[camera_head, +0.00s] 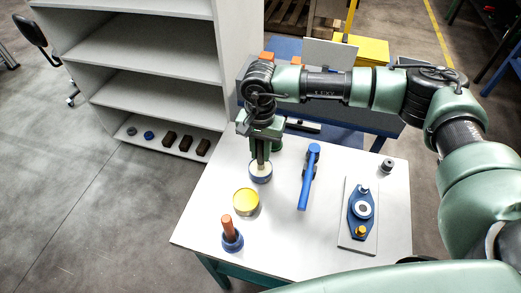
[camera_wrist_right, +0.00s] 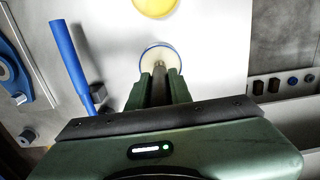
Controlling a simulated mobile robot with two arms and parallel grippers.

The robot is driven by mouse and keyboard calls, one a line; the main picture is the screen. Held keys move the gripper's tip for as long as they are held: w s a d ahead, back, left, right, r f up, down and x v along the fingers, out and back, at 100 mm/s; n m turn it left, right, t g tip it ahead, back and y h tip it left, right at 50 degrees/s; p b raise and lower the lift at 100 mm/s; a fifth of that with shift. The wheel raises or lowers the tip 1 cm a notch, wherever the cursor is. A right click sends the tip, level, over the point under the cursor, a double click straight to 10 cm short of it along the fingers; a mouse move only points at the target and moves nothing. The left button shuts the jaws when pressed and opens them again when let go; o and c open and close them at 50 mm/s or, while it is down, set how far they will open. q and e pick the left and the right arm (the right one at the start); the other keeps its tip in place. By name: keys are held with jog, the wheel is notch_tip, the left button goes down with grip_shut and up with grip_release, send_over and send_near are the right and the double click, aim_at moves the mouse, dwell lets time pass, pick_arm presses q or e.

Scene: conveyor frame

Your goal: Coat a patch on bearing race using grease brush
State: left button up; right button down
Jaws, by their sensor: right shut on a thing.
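My right gripper (camera_head: 261,152) points down, shut on the slim brown handle of the grease brush (camera_head: 261,158). In the right wrist view the gripper (camera_wrist_right: 160,88) shows at the near side of a round blue-rimmed piece with a cream top (camera_wrist_right: 158,54), also in the head view (camera_head: 261,178). The brush's lower end is over or at this piece; contact is unclear. A yellow-topped round tin (camera_head: 246,202) stands just in front of it. The bearing race seems to be the pale ring (camera_head: 363,209) in a blue housing on a light plate. My left gripper is not in view.
A long blue tool (camera_head: 309,178) lies right of the tin. An orange handle (camera_head: 228,226) stands in a blue base (camera_head: 232,243) near the front left. A small grey part (camera_head: 387,165) sits at the right. A grey shelf (camera_head: 150,95) stands beyond the table's left side.

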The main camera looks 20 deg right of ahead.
jog(key=shift+r+p, duration=1.25)
jog(key=shift+r, duration=2.25)
